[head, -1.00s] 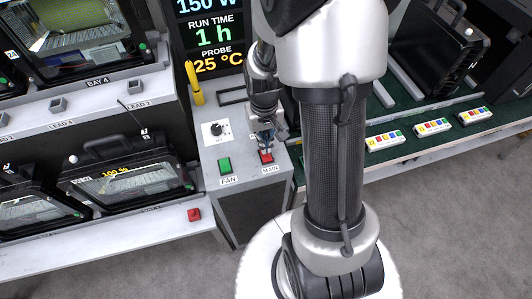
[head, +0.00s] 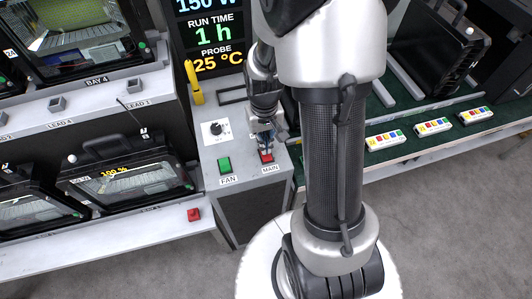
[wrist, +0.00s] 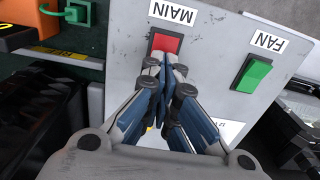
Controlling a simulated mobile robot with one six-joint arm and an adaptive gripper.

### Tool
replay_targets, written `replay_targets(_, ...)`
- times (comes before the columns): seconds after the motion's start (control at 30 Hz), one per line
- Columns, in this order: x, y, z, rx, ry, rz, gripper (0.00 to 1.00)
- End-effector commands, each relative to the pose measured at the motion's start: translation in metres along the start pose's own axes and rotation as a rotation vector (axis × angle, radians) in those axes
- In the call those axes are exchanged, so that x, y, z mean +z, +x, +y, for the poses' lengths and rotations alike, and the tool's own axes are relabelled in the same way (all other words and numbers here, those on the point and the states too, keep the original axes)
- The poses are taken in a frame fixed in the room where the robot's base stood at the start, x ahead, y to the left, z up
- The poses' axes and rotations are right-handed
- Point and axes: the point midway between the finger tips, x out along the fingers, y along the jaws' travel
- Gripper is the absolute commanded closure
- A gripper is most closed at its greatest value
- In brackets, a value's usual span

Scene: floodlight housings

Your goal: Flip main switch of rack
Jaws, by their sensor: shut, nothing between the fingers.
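The red MAIN switch (head: 266,156) sits on the sloped grey panel (head: 240,180) of the console, with its label just below it in the head view. It also shows in the wrist view (wrist: 166,42), partly covered by my fingertips. My gripper (wrist: 164,66) is shut and empty, its tips over the switch's near edge. I cannot tell whether the tips touch it. In the head view my gripper (head: 265,147) reaches down onto the switch from above. The green FAN switch (head: 225,164) is beside it to the left, and to the right in the wrist view (wrist: 253,74).
A black knob (head: 216,129) and a yellow probe handle (head: 194,84) are on the console. A display (head: 211,35) stands behind. Floodlight housings (head: 128,180) fill the rack at left. A red button (head: 194,214) is on the lower shelf edge. A green bench is at right.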

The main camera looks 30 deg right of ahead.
Motion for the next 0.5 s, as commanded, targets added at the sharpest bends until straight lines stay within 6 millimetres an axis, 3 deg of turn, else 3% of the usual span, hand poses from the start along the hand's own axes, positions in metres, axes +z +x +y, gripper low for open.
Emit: replay_targets(0.5, 0.0001, 0.0084, 0.0000, 0.000, 0.000, 0.000, 1.00)
